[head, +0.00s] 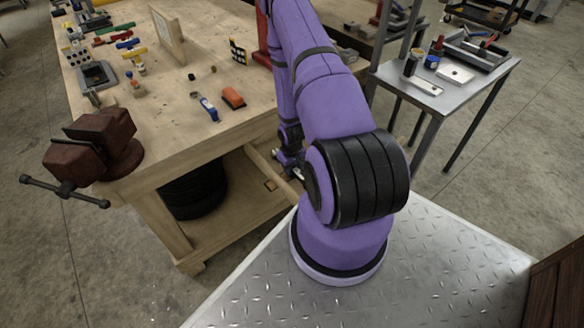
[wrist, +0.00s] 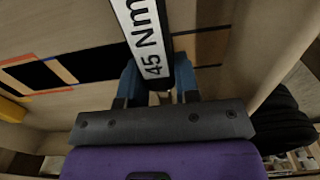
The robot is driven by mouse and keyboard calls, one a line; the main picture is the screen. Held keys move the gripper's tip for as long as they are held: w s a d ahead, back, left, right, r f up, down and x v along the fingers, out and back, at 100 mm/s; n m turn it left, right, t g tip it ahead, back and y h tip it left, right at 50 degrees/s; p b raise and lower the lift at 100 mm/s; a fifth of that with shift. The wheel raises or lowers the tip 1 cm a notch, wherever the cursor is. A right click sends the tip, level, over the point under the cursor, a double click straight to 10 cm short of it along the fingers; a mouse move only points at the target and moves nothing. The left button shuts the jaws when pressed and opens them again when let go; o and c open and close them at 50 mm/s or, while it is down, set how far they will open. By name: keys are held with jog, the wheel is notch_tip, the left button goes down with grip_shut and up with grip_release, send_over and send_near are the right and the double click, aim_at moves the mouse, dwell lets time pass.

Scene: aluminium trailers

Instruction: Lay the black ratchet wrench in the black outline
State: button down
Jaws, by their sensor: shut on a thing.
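My gripper (wrist: 158,72) has its blue fingers on either side of a black-edged bar with a white label reading "45 Nm", which I take for the black ratchet wrench (wrist: 147,28). It is shut on this bar, which runs up out of the wrist view. Pale wood with coloured outlines lies beyond it. A black strip (wrist: 92,64) shows left of the bar, and dark lines show right of it; I cannot tell which belongs to the black outline. In the head view my gripper (head: 288,162) is low by the workbench's side, partly behind my arm; the wrench is not clear there.
The wooden workbench (head: 175,120) has a lower shelf (head: 225,230) holding black tyres (head: 195,190). Its top carries a dark red vise (head: 105,145) and loose tools. A metal side table (head: 440,100) with items stands at right. Open floor lies between them.

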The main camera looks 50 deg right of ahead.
jog(key=c, duration=0.8)
grip_release()
notch_tip(320, 180, up, 11)
jog(key=shift+f, duration=0.1)
